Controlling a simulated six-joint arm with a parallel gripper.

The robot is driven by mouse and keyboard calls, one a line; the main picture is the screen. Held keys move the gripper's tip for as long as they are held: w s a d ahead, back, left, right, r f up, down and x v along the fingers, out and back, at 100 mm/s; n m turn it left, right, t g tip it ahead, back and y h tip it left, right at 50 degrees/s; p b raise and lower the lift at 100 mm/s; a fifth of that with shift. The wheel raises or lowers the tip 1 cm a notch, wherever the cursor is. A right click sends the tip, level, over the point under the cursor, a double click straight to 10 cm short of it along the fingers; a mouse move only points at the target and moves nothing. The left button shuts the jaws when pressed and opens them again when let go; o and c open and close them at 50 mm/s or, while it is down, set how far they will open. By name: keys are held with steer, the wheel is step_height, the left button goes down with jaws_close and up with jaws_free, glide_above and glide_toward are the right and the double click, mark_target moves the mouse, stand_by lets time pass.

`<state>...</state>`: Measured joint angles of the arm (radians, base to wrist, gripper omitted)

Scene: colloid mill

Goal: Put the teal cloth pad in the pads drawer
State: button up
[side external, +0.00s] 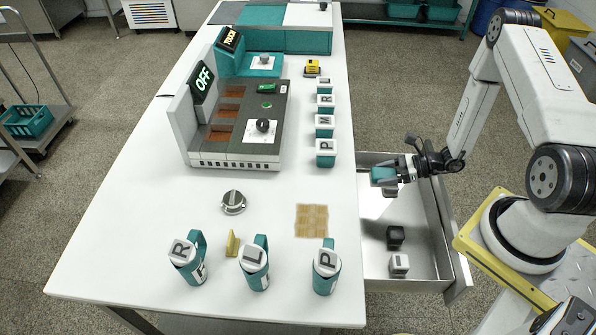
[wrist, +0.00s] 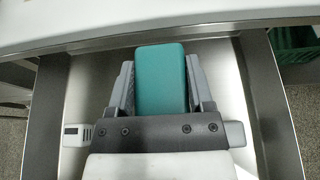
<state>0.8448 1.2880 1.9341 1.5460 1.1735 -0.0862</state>
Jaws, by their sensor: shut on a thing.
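The teal cloth pad (side external: 379,174) is a rounded teal block held between the fingers of my gripper (side external: 388,178). In the wrist view the pad (wrist: 161,78) sits between both fingers and sticks out past their tips. An open metal drawer (side external: 428,225) extends from the right side of the white table. My gripper and the pad are over the far part of this drawer. How high the pad is above the drawer floor is hard to tell. I see no label on the drawer.
A black block (side external: 396,236) and a light grey block (side external: 399,264) lie in the near part of the drawer. Teal lettered containers (side external: 326,152) line the table edge beside the drawer. Lettered mugs (side external: 326,266) stand at the front. The drawer floor has bare room.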

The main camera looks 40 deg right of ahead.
steer(key=shift+s+f, duration=0.1)
steer(key=shift+f, duration=0.15)
steer(key=shift+f, duration=2.05)
steer(key=shift+f, duration=1.8)
steer(key=shift+f, duration=0.6)
steer(key=o, duration=1.3)
steer(key=shift+o, duration=0.2)
steer(key=shift+s+d+r, duration=0.1)
steer(key=shift+r, duration=0.6)
steer(key=v, duration=0.7)
